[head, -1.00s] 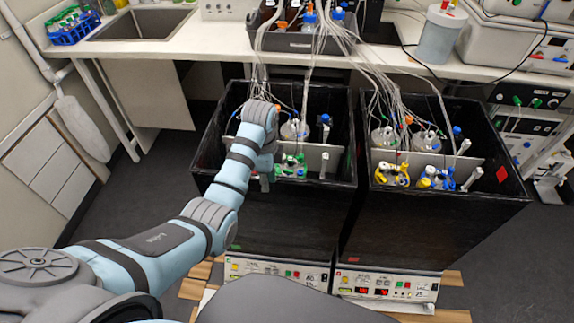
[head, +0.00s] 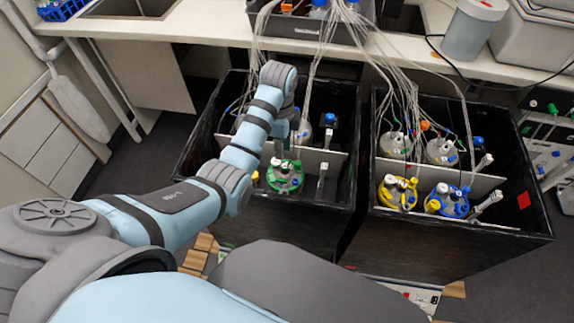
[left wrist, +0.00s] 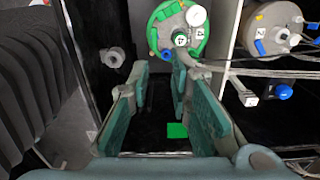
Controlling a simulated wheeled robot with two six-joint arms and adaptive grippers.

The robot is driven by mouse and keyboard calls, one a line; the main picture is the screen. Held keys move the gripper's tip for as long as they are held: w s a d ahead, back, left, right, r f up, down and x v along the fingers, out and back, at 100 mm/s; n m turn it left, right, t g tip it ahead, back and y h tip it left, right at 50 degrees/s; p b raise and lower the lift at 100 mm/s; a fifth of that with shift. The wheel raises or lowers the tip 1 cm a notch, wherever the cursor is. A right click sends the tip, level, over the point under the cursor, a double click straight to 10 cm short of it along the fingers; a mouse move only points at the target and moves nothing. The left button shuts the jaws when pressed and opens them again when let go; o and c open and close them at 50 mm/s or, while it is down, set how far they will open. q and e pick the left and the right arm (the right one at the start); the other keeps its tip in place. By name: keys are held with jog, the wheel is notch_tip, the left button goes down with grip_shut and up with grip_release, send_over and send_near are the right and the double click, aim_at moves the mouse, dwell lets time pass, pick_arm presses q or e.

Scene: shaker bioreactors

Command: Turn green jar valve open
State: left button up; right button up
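The green jar (head: 285,178) stands in the front part of the left black box, its green-ringed lid visible in the head view. I cannot tell surely which fitting is the valve. My left gripper (head: 282,150) hangs above and just behind the jar. My right gripper is out of view.
A light divider (head: 335,160) crosses the left black box (head: 300,218), with another jar (head: 300,130) and tubes behind it. The right box holds a yellow jar (head: 398,192), a blue jar (head: 447,200) and others. Thin tubes hang from the bench tray (head: 300,33).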

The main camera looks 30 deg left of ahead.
pick_arm(q)
jog(key=b, duration=0.2)
send_over(280, 180)
notch_tip(280, 180, down, 7)
jog(key=f+b, duration=0.2)
jog(key=f, duration=0.4)
jog(key=shift+w, duration=0.2)
jog(key=shift+f, duration=0.5)
jog(key=shift+s+r, duration=0.15)
grip_shut()
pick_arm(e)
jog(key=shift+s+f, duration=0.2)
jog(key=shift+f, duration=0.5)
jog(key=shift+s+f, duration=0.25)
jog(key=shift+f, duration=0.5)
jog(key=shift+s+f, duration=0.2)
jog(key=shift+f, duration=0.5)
